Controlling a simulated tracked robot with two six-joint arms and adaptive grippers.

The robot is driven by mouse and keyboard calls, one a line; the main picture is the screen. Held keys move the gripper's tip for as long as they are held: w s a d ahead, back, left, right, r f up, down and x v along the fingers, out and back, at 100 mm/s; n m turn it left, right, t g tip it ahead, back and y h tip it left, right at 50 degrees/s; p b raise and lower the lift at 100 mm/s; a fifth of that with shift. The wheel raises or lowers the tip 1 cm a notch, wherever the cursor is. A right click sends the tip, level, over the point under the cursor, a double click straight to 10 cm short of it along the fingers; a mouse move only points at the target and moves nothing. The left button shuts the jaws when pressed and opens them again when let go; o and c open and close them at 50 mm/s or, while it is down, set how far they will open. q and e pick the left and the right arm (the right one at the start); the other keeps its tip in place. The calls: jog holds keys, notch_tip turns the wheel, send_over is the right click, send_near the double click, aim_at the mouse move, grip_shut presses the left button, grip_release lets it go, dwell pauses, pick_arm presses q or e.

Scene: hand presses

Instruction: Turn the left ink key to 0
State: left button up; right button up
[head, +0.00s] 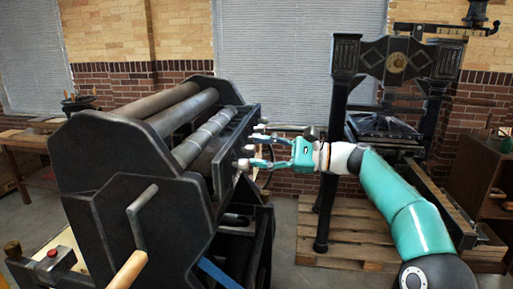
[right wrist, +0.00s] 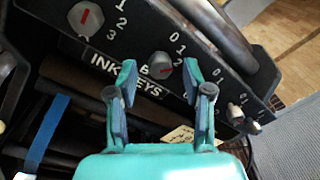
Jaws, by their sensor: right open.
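The ink keys are round grey knobs with red marks on the black press side panel. In the right wrist view, one key (right wrist: 86,18) is at upper left, its red mark pointing roughly up, with 1, 2, 3 beside it. A middle key (right wrist: 160,65) shows between my fingertips, its red mark roughly level. Another key (right wrist: 235,112) is at lower right, seen edge-on. My right gripper (right wrist: 160,78) is open, its fingers either side of the middle key; contact cannot be told. In the head view my right gripper (head: 256,150) reaches the panel from the right. My left gripper is out of view.
The roller press (head: 130,160) fills the left of the head view, with a wooden-handled crank (head: 128,270) at front. A second black press (head: 395,60) stands on a wooden pallet (head: 340,240) at right. A blue strap (head: 218,272) hangs below the panel.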

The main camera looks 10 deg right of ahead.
jog(key=shift+x, duration=0.75)
jog(key=shift+c, duration=0.3)
grip_shut()
jog(key=shift+f+n+b, duration=0.15)
jog(key=shift+n+b, duration=0.1)
jog(key=shift+n, duration=1.75)
jog(key=shift+f+n+b, duration=0.15)
jog(key=shift+n+b, duration=0.1)
jog(key=shift+n, duration=1.75)
